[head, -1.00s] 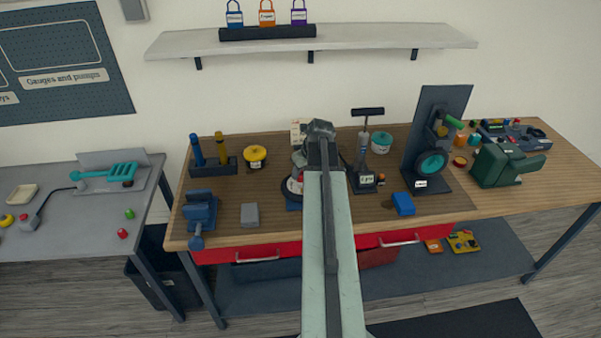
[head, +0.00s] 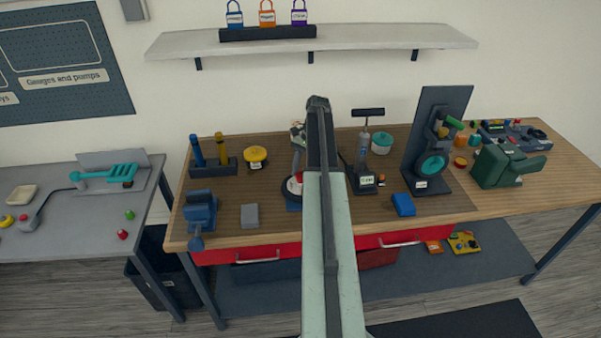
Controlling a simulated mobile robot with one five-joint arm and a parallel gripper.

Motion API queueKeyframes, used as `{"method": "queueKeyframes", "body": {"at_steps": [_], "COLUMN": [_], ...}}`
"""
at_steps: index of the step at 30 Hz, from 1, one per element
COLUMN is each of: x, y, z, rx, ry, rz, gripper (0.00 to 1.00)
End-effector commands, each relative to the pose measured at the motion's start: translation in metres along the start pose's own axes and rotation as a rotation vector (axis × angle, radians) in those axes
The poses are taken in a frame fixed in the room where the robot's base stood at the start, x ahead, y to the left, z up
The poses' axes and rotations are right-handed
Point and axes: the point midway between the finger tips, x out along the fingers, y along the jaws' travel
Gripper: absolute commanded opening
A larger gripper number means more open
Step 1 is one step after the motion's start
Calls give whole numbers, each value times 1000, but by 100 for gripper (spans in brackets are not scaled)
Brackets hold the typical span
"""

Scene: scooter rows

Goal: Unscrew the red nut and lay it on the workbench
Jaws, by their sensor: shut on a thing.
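My arm rises through the middle of the head view and hides its own end. My gripper is behind it, so neither the jaws nor anything in them can be seen. Just left of the arm, a stand with a dark blue base (head: 293,203) and a pale disc (head: 291,187) is partly covered. A small red piece shows at its disc, but I cannot tell whether it is the red nut. The wooden workbench (head: 275,223) spans the middle and right, with a dark mat on it.
On the bench, a blue vise (head: 200,212), grey block (head: 250,216) and yellow round item (head: 255,155) stand left. A pump (head: 363,160), blue block (head: 403,204), wheel stand (head: 432,168) and green machine (head: 497,165) stand right. Bare wood shows along the front edge.

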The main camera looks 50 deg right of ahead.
Motion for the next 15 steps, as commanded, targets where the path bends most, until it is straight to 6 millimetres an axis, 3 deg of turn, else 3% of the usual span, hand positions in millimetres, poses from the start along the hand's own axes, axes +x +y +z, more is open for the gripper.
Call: {"method": "queueKeyframes", "body": {"at_steps": [5, 6, 8, 15], "x": [1, 1, 1, 0], "y": [4, 4, 4, 3], "z": [3, 3, 3, 2], "rx": [1, 1, 2, 3], "ry": [-8, -9, -8, -6], "rz": [10, 10, 9, 6], "gripper": [0, 46, 62, 63]}}
